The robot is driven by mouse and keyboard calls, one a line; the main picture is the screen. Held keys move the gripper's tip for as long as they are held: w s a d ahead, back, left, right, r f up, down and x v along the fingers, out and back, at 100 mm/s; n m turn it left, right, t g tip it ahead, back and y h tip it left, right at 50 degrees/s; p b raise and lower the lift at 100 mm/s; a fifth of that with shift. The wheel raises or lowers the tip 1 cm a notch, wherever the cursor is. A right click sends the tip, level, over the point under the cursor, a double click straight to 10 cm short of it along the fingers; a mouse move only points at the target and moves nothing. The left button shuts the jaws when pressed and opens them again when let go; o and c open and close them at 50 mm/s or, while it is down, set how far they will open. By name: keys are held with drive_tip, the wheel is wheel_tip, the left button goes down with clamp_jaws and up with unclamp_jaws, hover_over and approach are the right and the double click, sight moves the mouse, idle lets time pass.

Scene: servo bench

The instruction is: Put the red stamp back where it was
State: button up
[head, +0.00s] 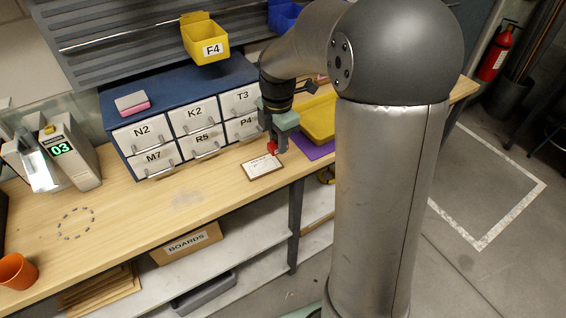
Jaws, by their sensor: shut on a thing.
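The red stamp (272,148) is a small red block between the fingers of my gripper (277,145). My gripper points down and is shut on it, in front of the drawer cabinet's right end. The stamp is just above or at the back right corner of a white card with a brown edge (261,167) that lies on the bench. I cannot tell whether the stamp touches the card. The fingers hide part of the stamp.
The drawer cabinet (180,92) stands behind, with a pink-and-grey eraser (132,103) on top. A dashed ring (75,223) marks bare bench at left, near an orange cup (17,271).

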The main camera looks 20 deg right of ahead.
drive_tip(key=s+d+r+b, duration=0.1)
drive_tip(key=s+d+r, duration=0.15)
drive_tip(key=s, duration=0.65)
drive_tip(key=p, duration=0.3)
hover_over(291, 160)
drive_tip(key=shift+m, duration=0.3)
drive_tip(key=f, duration=0.5)
drive_tip(key=s+f, duration=0.1)
drive_tip(key=f, duration=0.2)
drive_tip(key=shift+a+f, duration=0.1)
drive_tip(key=shift+f, duration=0.2)
drive_tip(key=shift+w+f, duration=0.5)
drive_tip(key=shift+f, duration=0.25)
drive_tip(key=shift+f+p, duration=0.3)
drive_tip(key=shift+f, duration=1.05)
drive_tip(key=shift+f, duration=0.15)
drive_tip(key=shift+f, duration=0.15)
drive_tip(key=o, duration=0.8)
